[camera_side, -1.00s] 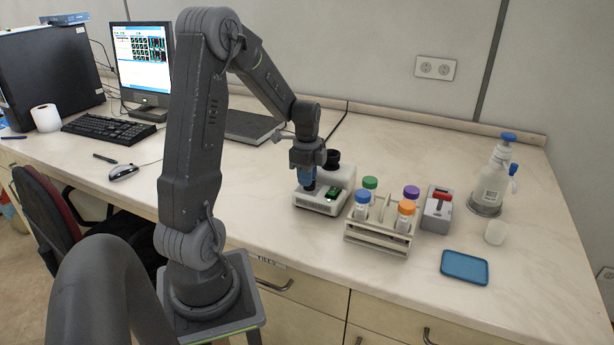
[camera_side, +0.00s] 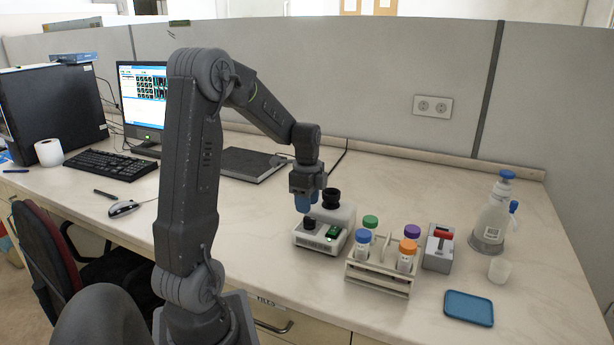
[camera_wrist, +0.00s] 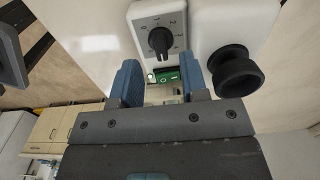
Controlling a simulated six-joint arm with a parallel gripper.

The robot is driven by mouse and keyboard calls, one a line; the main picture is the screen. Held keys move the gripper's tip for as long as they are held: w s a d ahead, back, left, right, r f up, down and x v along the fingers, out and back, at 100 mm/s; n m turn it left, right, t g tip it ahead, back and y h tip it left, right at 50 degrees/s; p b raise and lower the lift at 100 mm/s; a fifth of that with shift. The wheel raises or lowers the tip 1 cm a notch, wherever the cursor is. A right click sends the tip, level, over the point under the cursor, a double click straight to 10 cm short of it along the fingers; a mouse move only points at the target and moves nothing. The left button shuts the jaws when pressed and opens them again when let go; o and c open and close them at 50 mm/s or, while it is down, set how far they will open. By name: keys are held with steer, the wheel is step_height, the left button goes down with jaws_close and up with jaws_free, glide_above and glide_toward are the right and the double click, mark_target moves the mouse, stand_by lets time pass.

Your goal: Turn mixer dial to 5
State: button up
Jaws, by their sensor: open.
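The white mixer (camera_side: 338,214) stands on the bench, with a black cup on top and a green switch (camera_side: 332,232) at the front. Its black dial (camera_side: 309,223) is on the front left; in the wrist view the dial (camera_wrist: 160,40) sits on a white face with a printed number scale. I cannot tell which number it points at. My gripper (camera_side: 306,208) is open and empty, pointing down just above the dial. In the wrist view its blue fingers (camera_wrist: 160,65) are spread apart, with the dial beyond the tips, apart from them.
A rack (camera_side: 380,278) of capped tubes stands right of the mixer, close to it. The black cup (camera_wrist: 235,72) rises beside my right finger in the wrist view. A grey box with a red part (camera_side: 439,247), a blue tray (camera_side: 468,308) and a dispenser bottle (camera_side: 492,220) lie further right.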

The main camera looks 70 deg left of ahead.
mark_target(307, 217)
step_height(307, 217, up, 10)
steer(key=shift+f, duration=0.2)
stand_by(0.3)
